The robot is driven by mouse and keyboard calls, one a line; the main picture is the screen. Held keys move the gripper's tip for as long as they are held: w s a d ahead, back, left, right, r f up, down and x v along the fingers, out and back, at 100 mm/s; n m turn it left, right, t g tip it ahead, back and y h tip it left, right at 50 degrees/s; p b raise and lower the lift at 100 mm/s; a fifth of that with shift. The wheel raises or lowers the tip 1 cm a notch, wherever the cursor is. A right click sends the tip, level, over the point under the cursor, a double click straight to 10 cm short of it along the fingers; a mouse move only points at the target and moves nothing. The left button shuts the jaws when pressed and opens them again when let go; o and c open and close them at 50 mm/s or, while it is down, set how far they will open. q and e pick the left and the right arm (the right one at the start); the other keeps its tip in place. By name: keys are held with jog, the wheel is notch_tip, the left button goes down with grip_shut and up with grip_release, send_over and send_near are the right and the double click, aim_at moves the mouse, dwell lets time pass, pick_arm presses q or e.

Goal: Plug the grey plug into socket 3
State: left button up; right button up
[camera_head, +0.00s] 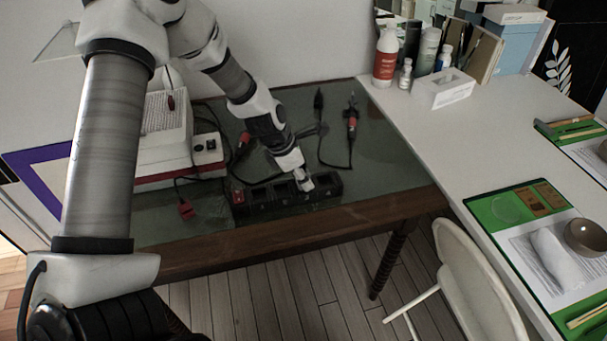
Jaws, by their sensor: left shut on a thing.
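A black power strip (325,192) lies along the front of the dark green table top. My left gripper (304,179) reaches down to the strip's right half from above. It is shut on what looks like the grey plug, which is small and mostly hidden by the fingers. The plug is at or just over the strip; I cannot tell whether it touches or sits in a socket. Socket numbers are too small to read, and the gripper hides part of the strip. My right gripper is not in view.
A red plug (186,210) on a cable lies left of the strip. A white and red device (163,135) stands behind it. Cables and a red-black tool (352,122) lie behind the strip. A white table (430,125) and a white chair (465,265) are on the right.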

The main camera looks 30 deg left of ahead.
pick_arm(q)
jog(key=shift+f+b, duration=0.25)
jog(key=shift+b, duration=0.05)
